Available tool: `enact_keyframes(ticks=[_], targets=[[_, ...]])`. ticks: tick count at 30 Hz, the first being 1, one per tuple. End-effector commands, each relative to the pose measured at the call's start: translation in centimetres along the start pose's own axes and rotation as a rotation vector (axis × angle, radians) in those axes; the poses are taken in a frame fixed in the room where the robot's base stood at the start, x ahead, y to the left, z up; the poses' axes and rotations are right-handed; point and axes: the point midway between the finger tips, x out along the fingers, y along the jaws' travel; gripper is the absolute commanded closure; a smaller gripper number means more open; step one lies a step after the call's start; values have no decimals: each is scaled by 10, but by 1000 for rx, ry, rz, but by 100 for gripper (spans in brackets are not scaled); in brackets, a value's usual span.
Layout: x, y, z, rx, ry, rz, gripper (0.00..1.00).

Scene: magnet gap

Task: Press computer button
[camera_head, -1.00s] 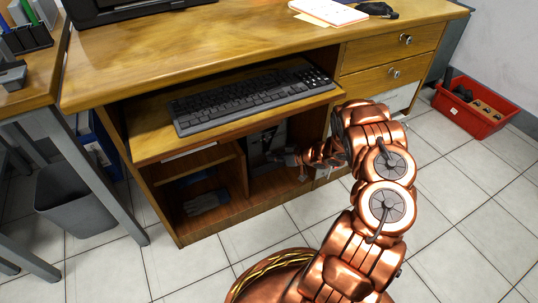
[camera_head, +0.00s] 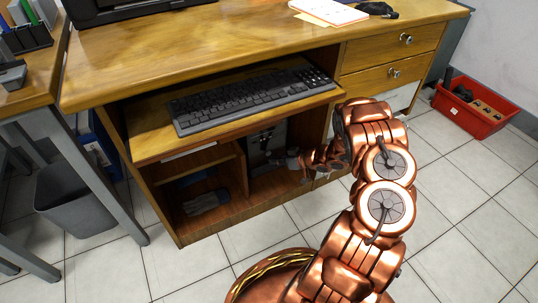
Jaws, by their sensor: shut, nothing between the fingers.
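The computer (camera_head: 262,143) is a dark tower with a lighter grey front. It stands in the right compartment under the desk's keyboard shelf, and only part of its front shows. Its button is too small to tell. My copper arm reaches in from the right, and my gripper (camera_head: 285,161) is just in front of the computer, low at the compartment opening. The gripper looks shut with nothing in it. I cannot tell whether it touches the computer.
The keyboard shelf (camera_head: 225,122) with a black keyboard (camera_head: 250,98) overhangs the compartment. Drawers (camera_head: 392,72) are to the right. A grey bin (camera_head: 75,200) stands left, a red crate (camera_head: 475,108) right. The tiled floor in front is mostly clear.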

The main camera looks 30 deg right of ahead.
Motion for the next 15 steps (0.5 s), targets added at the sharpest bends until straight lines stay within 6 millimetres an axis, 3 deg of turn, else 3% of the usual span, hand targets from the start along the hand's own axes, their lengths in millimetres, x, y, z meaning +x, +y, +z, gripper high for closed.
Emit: enact_keyframes(ticks=[15], targets=[[-30, -21, 22, 2, -1, 1, 100]])
